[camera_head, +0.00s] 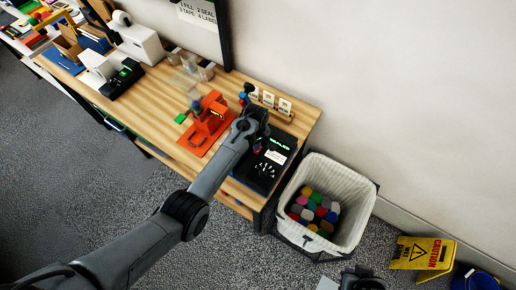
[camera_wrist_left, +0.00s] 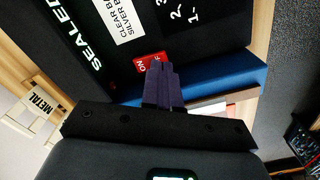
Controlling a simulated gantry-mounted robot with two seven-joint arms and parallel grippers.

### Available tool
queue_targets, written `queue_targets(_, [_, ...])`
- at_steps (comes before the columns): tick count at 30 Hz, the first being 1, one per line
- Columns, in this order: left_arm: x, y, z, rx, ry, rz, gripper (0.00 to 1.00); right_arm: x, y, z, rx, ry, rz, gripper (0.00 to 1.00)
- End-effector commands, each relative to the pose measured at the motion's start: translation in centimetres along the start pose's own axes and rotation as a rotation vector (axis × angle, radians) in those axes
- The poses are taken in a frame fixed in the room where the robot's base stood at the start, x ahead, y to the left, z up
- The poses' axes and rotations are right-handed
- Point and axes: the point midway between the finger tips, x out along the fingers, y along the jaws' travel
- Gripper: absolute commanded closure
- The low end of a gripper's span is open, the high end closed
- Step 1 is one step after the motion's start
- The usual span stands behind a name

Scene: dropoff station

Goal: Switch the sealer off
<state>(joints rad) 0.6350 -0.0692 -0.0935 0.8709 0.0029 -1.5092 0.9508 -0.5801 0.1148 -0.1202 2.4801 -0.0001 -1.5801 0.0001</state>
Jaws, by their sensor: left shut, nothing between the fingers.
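The sealer (camera_head: 254,178) is a black box at the right end of the wooden table, partly hidden behind my left arm. In the left wrist view its black panel (camera_wrist_left: 110,75) shows lit lettering that reads "SEALED", plus a white label. A red rocker switch (camera_wrist_left: 143,61) marked "ON" sits near the panel's edge. My left gripper (camera_head: 258,148) is shut and empty over the sealer. In the left wrist view its closed fingers (camera_wrist_left: 163,72) are right at the switch and cover part of it; I cannot tell whether they touch.
An orange-red device (camera_head: 208,120) stands left of the sealer. Small labelled holders (camera_head: 269,99) stand behind it, by the wall. A white-lined basket (camera_head: 347,232) with colourful items and a yellow caution sign (camera_head: 425,253) are right of the table. A dark grey part (camera_head: 362,279), perhaps my right gripper, shows at the bottom edge.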

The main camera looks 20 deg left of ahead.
Motion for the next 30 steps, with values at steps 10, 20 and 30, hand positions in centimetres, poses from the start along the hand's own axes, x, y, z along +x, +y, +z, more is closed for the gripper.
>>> queue_targets(10, [0.2,0.0,0.0,0.000,0.000,0.000,1.00,0.2,0.0,0.1,0.000,0.000,0.000,1.00])
queue_targets(20, [0.7,0.0,0.0,0.000,0.000,0.000,1.00,0.5,0.2,0.2,-0.008,-0.002,0.006,1.00])
queue_targets(30, [1.2,0.0,0.0,0.000,0.000,0.000,1.00,0.8,0.2,0.3,-0.009,-0.002,0.007,1.00])
